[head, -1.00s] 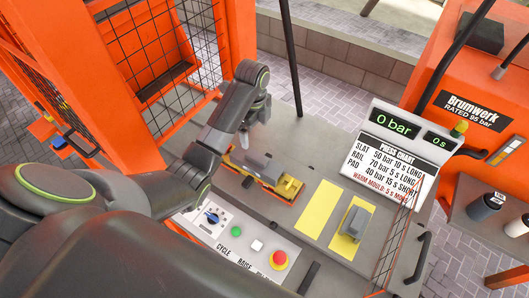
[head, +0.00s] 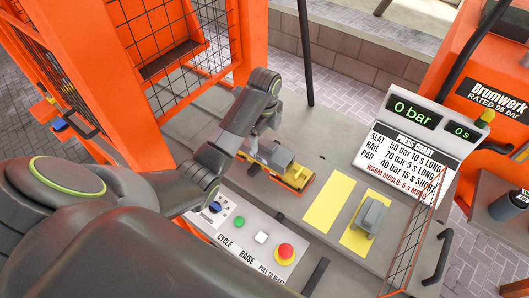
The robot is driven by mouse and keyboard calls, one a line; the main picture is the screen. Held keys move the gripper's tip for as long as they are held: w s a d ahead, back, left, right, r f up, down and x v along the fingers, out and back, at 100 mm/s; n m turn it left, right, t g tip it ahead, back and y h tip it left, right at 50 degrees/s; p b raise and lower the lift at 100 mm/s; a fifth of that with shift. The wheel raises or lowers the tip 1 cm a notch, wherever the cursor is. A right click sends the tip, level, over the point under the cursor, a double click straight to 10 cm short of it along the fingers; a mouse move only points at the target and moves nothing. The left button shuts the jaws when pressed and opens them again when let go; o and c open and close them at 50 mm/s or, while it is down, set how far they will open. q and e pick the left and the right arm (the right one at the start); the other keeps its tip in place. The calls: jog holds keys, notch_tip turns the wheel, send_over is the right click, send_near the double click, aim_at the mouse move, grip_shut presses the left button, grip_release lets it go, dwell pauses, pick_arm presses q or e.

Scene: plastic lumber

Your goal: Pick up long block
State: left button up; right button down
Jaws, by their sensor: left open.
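A grey block (head: 279,158) lies on an orange-yellow mould (head: 297,178) on the grey bench. A second grey block (head: 371,217), stepped in shape and shorter-looking, stands on the right yellow pad (head: 353,243). No label shows which is the long block. My left gripper (head: 254,142) is open and points down at the left end of the mould, close to the grey block there. My arm hides part of that end, and I cannot tell whether the fingers touch anything. My right gripper is not in view.
The left yellow pad (head: 328,207) is empty. A control panel with a red button (head: 285,252) is at the front. A press chart (head: 415,165) stands on the right, beside a wire guard (head: 415,238). An orange mesh cage (head: 160,50) rises at the left.

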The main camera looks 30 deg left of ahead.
aim_at(264, 148)
pick_arm(q)
jog(key=shift+f, duration=0.55)
jog(key=shift+s+f+p, duration=0.1)
jog(key=shift+f+p, duration=0.2)
jog(key=shift+p, duration=0.05)
jog(key=f, duration=0.1)
jog(key=f+p, duration=0.1)
jog(key=f, duration=0.1)
jog(key=shift+s+d+f, duration=0.1)
jog(key=shift+s+f, duration=0.1)
jog(key=shift+f, duration=0.65)
jog(key=shift+c, duration=0.4)
jog(key=c, duration=1.2)
jog(key=shift+c, duration=1.2)
jog(key=shift+w+r, duration=0.1)
jog(key=shift+c, duration=0.3)
